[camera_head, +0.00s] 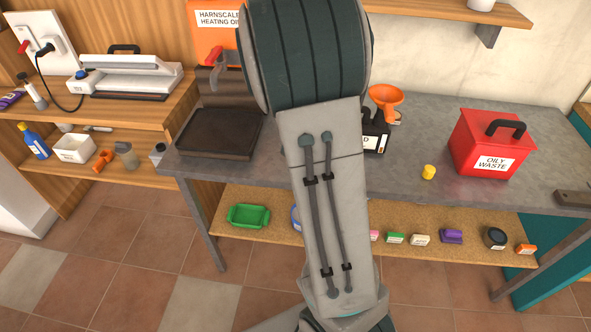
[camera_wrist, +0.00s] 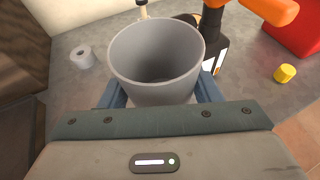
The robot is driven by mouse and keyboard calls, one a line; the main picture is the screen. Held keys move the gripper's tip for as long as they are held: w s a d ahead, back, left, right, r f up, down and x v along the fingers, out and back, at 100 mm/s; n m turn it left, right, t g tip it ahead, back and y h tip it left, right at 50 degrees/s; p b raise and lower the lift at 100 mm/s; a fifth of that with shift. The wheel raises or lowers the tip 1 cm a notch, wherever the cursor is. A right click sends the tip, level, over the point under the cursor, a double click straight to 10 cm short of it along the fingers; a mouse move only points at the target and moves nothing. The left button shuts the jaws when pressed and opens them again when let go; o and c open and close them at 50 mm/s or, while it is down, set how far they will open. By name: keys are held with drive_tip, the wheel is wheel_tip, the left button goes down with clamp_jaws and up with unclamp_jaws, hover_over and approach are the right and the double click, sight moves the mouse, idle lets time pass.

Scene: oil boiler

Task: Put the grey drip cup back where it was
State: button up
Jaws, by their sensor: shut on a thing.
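The grey drip cup (camera_wrist: 155,65) is upright between the two blue-grey fingers of my gripper (camera_wrist: 160,92) in the wrist view. My gripper is shut on it. The cup looks empty inside. The grey bench top (camera_wrist: 65,107) shows around and below it; I cannot tell whether the cup touches it. In the head view my arm hides the gripper and the cup.
A yellow cap (camera_head: 428,172) and a red oily waste bin (camera_head: 490,142) stand to the right. A dark tray (camera_head: 217,133) sits left.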

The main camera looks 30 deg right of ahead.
drive_tip(key=shift+s+d+f, duration=0.1)
drive_tip(key=shift+d+f, duration=0.05)
drive_tip(key=shift+f, duration=0.15)
drive_tip(key=w+a+f, duration=0.2)
drive_tip(key=a, duration=0.1)
drive_tip(key=w+a+f+p, duration=0.1)
drive_tip(key=w+a+f, duration=0.1)
drive_tip(key=a, duration=0.1)
drive_tip(key=w+a+f+p, duration=0.1)
drive_tip(key=w+a+f, duration=0.1)
drive_tip(key=a, duration=0.1)
drive_tip(key=shift+w+f, duration=0.35)
drive_tip(key=shift+w, duration=0.05)
drive_tip(key=shift+f, duration=1.95)
drive_tip(key=shift+f, duration=0.15)
drive_tip(key=shift+f+b, duration=0.15)
drive_tip(key=shift+b, duration=0.2)
drive_tip(key=o, duration=1)
drive_tip(key=shift+o, duration=0.2)
drive_tip(key=shift+r, duration=0.2)
